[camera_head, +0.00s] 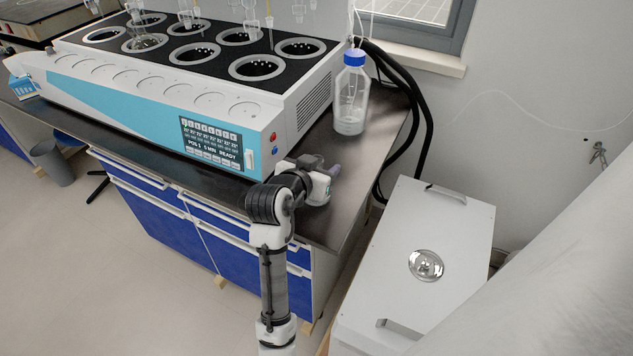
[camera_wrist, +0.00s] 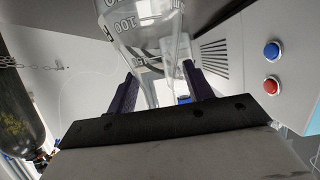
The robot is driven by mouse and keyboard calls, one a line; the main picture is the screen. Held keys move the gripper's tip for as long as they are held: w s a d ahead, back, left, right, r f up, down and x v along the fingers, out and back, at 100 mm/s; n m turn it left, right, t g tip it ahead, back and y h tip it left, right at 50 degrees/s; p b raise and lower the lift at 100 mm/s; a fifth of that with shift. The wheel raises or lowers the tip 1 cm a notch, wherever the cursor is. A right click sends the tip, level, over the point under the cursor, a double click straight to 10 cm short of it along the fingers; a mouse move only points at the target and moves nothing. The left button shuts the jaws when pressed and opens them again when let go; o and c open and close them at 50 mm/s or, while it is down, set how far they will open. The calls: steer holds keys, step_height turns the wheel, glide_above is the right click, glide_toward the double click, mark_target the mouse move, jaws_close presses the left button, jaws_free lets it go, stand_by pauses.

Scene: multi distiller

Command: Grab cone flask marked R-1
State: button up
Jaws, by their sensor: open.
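My gripper (camera_head: 331,171) is over the bench near its right end, in front of the blue-capped bottle. In the wrist view, the two dark fingers of my gripper (camera_wrist: 159,72) are apart. A clear graduated glass vessel (camera_wrist: 125,25), marked "100", fills the top centre of the wrist view. Its narrowing lower part in the picture shows between the fingers; I cannot tell whether they touch it. No R-1 mark is readable, so I cannot confirm it is the named flask. No cone flask is clearly visible in the head view.
The distiller (camera_head: 150,85) stands left of my gripper; its red and blue buttons show in the wrist view. A blue-capped bottle (camera_head: 351,100) stands behind my gripper. Black hoses (camera_head: 418,110) run past the bench end. A white box (camera_head: 455,225) stands at right.

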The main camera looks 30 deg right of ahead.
steer(key=shift+d, duration=0.1)
steer(key=shift+c, duration=0.2)
steer(key=c, duration=1)
steer(key=shift+r, duration=0.1)
steer(key=shift+c, duration=0.2)
step_height(320, 180, up, 20)
steer(key=shift+f, duration=0.25)
